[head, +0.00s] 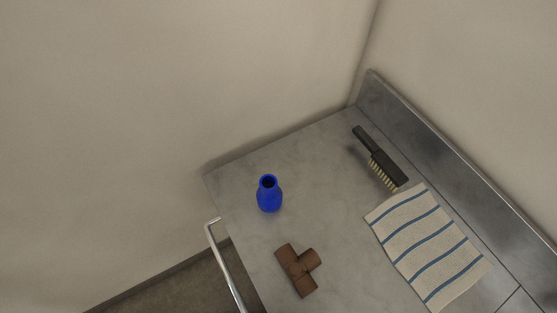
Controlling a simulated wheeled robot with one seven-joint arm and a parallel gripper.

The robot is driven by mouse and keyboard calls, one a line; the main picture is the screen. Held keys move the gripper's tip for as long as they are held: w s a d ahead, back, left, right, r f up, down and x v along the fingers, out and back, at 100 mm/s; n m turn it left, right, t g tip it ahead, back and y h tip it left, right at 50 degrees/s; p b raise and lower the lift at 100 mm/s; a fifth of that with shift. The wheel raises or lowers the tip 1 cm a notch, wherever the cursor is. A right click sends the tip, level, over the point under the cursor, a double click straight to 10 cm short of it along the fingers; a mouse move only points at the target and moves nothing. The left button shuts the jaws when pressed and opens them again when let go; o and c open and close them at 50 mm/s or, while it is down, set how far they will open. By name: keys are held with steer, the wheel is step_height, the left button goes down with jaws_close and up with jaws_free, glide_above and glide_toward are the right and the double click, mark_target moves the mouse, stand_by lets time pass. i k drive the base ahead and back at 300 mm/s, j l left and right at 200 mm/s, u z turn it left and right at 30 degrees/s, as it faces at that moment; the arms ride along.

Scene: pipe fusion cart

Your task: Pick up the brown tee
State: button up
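The brown tee (297,270) lies on the grey cart top (325,200), near its left edge at the bottom of the head view. Its long run slants from upper left to lower right, and its short branch points right. Nothing covers it. My gripper is not in the head view.
A blue bottle-shaped piece (269,196) stands above and left of the tee. A black-handled brush (379,157) lies near the raised back edge (450,165). A striped cloth (428,245) lies right of the tee. A metal rail (225,268) runs along the left side.

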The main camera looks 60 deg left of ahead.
mark_target(298, 268)
steer(key=k+l+u, duration=0.1)
steer(key=k+u, duration=0.2)
steer(key=u, duration=0.15)
steer(key=k+u, duration=0.4)
steer(key=l+u, duration=0.2)
steer(key=l, duration=0.95)
